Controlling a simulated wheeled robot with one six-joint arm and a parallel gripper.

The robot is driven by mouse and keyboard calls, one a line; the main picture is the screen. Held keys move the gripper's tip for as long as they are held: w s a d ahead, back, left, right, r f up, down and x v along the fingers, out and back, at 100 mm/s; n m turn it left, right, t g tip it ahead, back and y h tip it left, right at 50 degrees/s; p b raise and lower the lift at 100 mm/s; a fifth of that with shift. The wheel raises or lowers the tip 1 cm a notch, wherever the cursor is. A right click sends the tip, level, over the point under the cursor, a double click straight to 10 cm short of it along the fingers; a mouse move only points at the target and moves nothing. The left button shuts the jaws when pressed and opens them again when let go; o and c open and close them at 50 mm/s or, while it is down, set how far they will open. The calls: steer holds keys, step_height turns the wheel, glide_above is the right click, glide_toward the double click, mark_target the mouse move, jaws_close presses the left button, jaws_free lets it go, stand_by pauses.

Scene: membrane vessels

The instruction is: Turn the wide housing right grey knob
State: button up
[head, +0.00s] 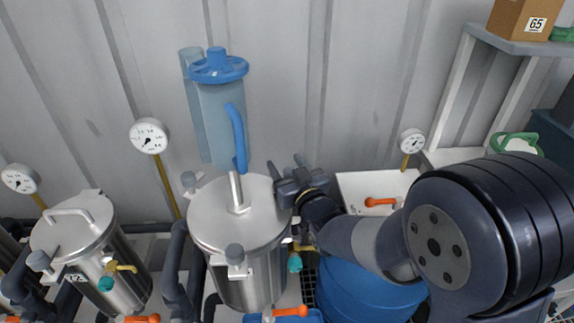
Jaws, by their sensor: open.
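The wide housing (208,225) is a steel vessel with a round flat lid and a bar handle (236,192) on top, in the middle of the head view. A grey knob (189,180) shows at its back left rim and another grey knob (235,254) at its front. My gripper (285,170) is at the lid's right edge, with its jaws open. The right grey knob is not clearly visible; my gripper covers that part of the rim. I cannot tell whether the jaws are around it or touching it.
A blue-topped clear canister (217,110) with a blue handle stands behind the housing. A smaller steel vessel (75,225) stands at left. A blue drum (355,290) is below my arm. A gauge (411,141) and an orange-handled valve (379,202) are at right.

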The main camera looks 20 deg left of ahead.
steer(key=c, duration=1)
steer(key=shift+o, duration=0.2)
steer(key=shift+n+g+y, duration=0.4)
steer(key=shift+g, duration=0.1)
steer(key=n+g+y, duration=0.2)
steer(key=g, duration=0.1)
steer(key=shift+s+a, duration=0.1)
steer(key=shift+s, duration=0.05)
steer(key=shift+s+n+g+h+p, duration=0.4)
steer(key=shift+n+g+h+p, duration=0.4)
steer(key=shift+n+g, duration=2.25)
steer(key=shift+s+n+g+h+p, duration=0.5)
steer(key=shift+n+g+p, duration=1.05)
steer(key=shift+g, duration=2.45)
steer(key=shift+s+n+g+h+p, duration=0.3)
steer(key=shift+n+g+h+p, duration=0.3)
steer(key=shift+n+g, duration=2.65)
steer(key=shift+g+h, duration=0.3)
steer(key=shift+g, duration=0.2)
